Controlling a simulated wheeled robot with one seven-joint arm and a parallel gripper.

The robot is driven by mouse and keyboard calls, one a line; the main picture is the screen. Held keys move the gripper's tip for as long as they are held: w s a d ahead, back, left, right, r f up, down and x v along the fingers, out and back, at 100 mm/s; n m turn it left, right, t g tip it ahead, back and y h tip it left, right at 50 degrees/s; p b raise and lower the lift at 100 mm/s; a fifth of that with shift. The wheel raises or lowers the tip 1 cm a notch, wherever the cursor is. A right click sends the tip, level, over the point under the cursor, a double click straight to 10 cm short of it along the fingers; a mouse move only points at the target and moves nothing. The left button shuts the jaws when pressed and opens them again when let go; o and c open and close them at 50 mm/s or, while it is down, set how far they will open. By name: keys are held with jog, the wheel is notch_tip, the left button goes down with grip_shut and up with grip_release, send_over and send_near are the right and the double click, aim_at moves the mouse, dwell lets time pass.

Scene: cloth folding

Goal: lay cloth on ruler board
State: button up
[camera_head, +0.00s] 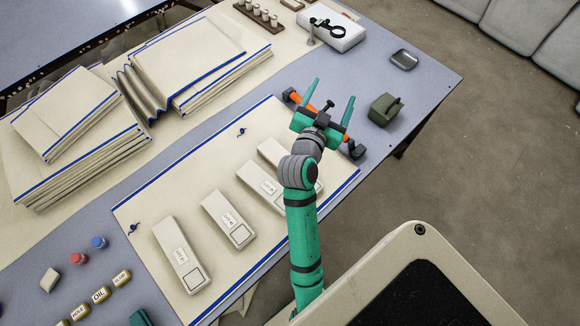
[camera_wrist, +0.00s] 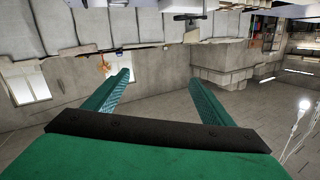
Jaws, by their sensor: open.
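A large flat cream sheet (camera_head: 145,212) with blue edges lies on the table in the head view. I cannot tell whether it is the cloth or the ruler board. Several pale labelled pieces lie on it, one (camera_head: 181,255) at the lower left. Folded cream cloths with blue edges form a stack at the left (camera_head: 70,115) and another at the top (camera_head: 190,55). My gripper (camera_head: 331,92) is open and empty, above the table near its right edge. The wrist view shows its two fingers (camera_wrist: 160,78) apart, with nothing between them. My arm hides part of the sheet's right side.
An orange bar with black ends (camera_head: 308,92) is partly behind my gripper. A green container (camera_head: 384,109), a grey dish (camera_head: 404,60) and a white box (camera_head: 335,27) stand near the table's right side. Red (camera_head: 79,258) and blue (camera_head: 99,242) caps and small labelled pieces (camera_head: 101,295) lie lower left.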

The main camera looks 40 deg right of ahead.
jog(key=s+d+f+m+g+y, duration=0.45)
jog(key=m+g, duration=0.45)
jog(key=m, duration=0.6)
jog(key=w+a+f+m+y, duration=0.1)
jog(key=a+f+y, duration=0.2)
jog(key=a, duration=0.3)
jog(key=w+a+f+m+y, duration=0.2)
jog(key=a+f+y, duration=0.2)
jog(key=a, duration=0.2)
jog(key=w+a+f+m+y, duration=0.1)
jog(key=a+f+m+y, duration=0.1)
jog(key=a, duration=0.4)
jog(key=shift+w+a+f+y, duration=0.1)
jog(key=shift+a+f+y, duration=0.1)
jog(key=shift+f+y, duration=0.3)
jog(key=shift+w+a+f+y, duration=0.1)
jog(key=shift+a+f+y, duration=0.05)
jog(key=shift+f, duration=0.55)
jog(key=shift+a+f, duration=0.15)
jog(key=shift+f, duration=1)
jog(key=shift+a+f, duration=0.15)
jog(key=shift+f, duration=1)
jog(key=shift+d+f, duration=0.1)
jog(key=shift+f, duration=0.45)
jog(key=shift+d, duration=0.1)
